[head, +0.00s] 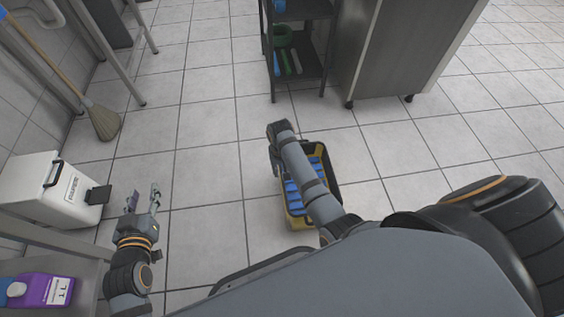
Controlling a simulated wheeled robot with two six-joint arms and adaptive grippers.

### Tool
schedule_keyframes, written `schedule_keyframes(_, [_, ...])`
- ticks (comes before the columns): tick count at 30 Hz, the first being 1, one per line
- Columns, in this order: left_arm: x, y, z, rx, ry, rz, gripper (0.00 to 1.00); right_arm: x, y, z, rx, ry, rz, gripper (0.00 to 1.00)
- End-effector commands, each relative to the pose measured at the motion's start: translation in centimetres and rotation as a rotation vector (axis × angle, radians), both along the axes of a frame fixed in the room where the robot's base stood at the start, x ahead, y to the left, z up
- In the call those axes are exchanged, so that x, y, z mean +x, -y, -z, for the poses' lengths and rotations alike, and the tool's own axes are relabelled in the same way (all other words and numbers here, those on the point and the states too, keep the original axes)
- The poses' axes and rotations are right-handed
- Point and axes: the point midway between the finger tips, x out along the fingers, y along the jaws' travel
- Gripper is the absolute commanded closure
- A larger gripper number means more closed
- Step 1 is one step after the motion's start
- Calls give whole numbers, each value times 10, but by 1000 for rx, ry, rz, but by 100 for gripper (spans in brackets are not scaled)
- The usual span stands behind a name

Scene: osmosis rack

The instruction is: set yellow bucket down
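The yellow bucket (296,221) is in the middle of the head view, with a dark rim and several blue items inside. My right arm lies across the view above it and hides part of it. The bucket looks upright, over or on the tiled floor; I cannot tell whether its base touches. My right gripper is hidden behind its own arm near the bucket's far left edge, so its hold is not visible. My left gripper (144,199) is at the lower left, apart from the bucket, with its fingers spread and nothing between them.
A white box (38,190) stands at the left, near a broom (103,121). A purple jug (45,290) is at the lower left. A dark shelf (299,60) and a grey cabinet (392,50) stand at the back. Tiled floor around the bucket is clear.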

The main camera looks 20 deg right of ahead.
Motion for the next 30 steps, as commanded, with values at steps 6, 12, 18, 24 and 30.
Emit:
schedule_keyframes(6, [-34,3,53,-8,-240,12,60,0,0,-14,0,0,0,72])
schedule_keyframes(12, [-74,7,95,-16,-456,27,60,0,-1,-27,0,1,0,72])
schedule_keyframes(18, [-114,11,125,-25,-641,44,60,0,-1,-37,0,0,0,72])
schedule_keyframes(24, [-137,13,139,-30,-738,53,60,0,-1,-41,0,0,0,72])
schedule_keyframes(30, [-142,13,142,-30,-758,55,60,-1,-1,-41,0,1,-1,72])
